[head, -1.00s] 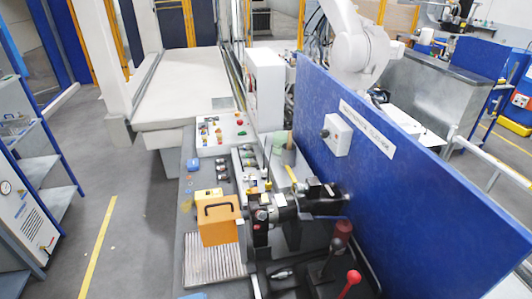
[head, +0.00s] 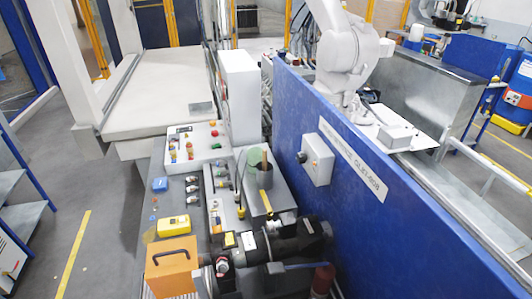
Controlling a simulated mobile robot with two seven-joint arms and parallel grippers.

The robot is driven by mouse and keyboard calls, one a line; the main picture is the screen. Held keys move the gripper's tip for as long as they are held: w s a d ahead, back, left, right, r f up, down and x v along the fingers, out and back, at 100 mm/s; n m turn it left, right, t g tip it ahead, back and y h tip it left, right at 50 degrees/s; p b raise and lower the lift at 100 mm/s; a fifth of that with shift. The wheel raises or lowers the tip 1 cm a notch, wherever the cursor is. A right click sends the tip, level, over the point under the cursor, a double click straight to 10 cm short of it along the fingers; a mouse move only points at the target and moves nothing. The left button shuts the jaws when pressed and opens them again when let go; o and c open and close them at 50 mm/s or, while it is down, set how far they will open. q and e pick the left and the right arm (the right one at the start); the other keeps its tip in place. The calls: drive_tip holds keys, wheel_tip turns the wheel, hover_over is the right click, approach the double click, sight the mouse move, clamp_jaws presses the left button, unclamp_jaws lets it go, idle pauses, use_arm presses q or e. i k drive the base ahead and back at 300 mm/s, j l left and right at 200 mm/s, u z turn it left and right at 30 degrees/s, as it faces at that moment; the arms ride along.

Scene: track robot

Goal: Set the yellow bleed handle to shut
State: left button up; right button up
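A thin yellow handle (head: 266,202) shows near the middle of the head view, just behind a dark cylindrical assembly (head: 292,242). It looks slanted, with its upper end toward the left. I take it for the bleed handle; no label on it is readable, and I cannot tell whether it stands at open or shut. Neither of my grippers is in view.
An orange box with a black handle (head: 172,268) stands left of the dark assembly. A button panel (head: 196,146) and a yellow case (head: 173,226) lie farther back on the bench. A tall blue panel (head: 380,190) bounds the right side.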

sight(269, 211)
drive_tip(key=i+j+z, duration=0.3)
drive_tip(key=j+z, duration=0.2)
drive_tip(key=i+j+z, duration=0.25)
drive_tip(key=j+z, duration=0.3)
drive_tip(key=i+j+z, duration=0.15)
drive_tip(key=j+z, duration=0.9)
drive_tip(key=j, duration=0.15)
drive_tip(key=k+j+z, duration=0.2)
drive_tip(key=j+z, duration=0.3)
drive_tip(key=j, duration=0.15)
drive_tip(key=k+j+z, duration=0.25)
drive_tip(key=j+z, duration=0.25)
drive_tip(key=k+j+z, duration=0.3)
drive_tip(key=j+z, duration=0.25)
drive_tip(key=k+j+z, duration=0.35)
drive_tip(key=z, duration=0.15)
drive_tip(key=k, duration=0.05)
